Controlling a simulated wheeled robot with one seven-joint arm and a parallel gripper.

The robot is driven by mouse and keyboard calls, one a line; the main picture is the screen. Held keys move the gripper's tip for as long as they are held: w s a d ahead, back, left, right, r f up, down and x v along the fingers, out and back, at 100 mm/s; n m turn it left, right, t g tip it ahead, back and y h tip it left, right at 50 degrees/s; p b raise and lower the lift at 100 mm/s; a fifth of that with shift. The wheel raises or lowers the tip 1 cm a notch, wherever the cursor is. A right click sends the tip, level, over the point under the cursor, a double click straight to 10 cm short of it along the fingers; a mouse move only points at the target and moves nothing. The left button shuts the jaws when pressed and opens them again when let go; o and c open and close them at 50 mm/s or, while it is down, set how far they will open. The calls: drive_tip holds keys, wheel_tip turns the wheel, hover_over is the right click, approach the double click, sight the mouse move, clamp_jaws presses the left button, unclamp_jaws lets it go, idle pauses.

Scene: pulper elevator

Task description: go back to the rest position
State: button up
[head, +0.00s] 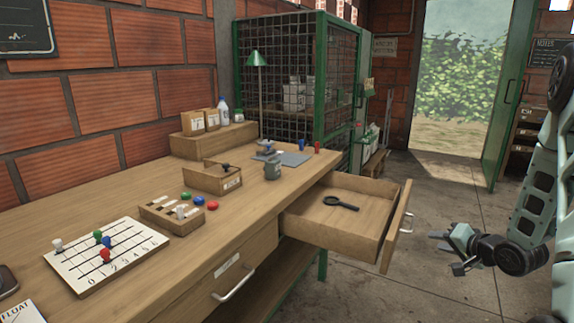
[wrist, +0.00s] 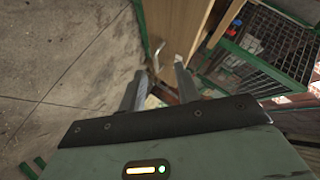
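My gripper (head: 448,254) is in the right part of the head view, in the air beside the desk's open drawer (head: 340,214) and to the right of its front. In the wrist view my gripper (wrist: 158,90) shows two grey fingers apart, with nothing between them. The drawer front and its metal handle (wrist: 157,50) appear beyond the fingers, apart from them. A black magnifying glass (head: 341,203) lies inside the open drawer.
The wooden desk (head: 120,228) holds a numbered peg board (head: 103,255), small trays and coloured pieces. A second drawer (head: 232,272) is shut. A green mesh cage (head: 290,75) stands behind. Open floor (head: 440,190) leads to an open doorway.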

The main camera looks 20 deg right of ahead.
drive_tip(key=a+r+n+g, duration=0.3)
drive_tip(key=a+n+g, duration=0.1)
drive_tip(key=a, duration=0.6)
drive_tip(key=a+r+n+g, duration=0.3)
drive_tip(key=a+r+n, duration=0.15)
drive_tip(key=a, duration=0.65)
drive_tip(key=s+a+f+n+g+y+b, duration=0.1)
drive_tip(key=s+a+f+n+g+b, duration=0.2)
drive_tip(key=s+a, duration=0.5)
drive_tip(key=s+a+f+n+g+b, duration=0.1)
drive_tip(key=s+a+n+b, duration=0.4)
drive_tip(key=a, duration=0.5)
drive_tip(key=s+a+f+n+g+y+b, duration=0.1)
drive_tip(key=s+a+f+n+b, duration=0.15)
drive_tip(key=s+a, duration=0.65)
wheel_tip(320, 180, up, 25)
drive_tip(key=w+p, duration=0.1)
drive_tip(key=p, duration=2.4)
drive_tip(key=shift+w+a+n, duration=0.2)
drive_tip(key=shift+w+n, duration=0.05)
drive_tip(key=shift+n, duration=0.05)
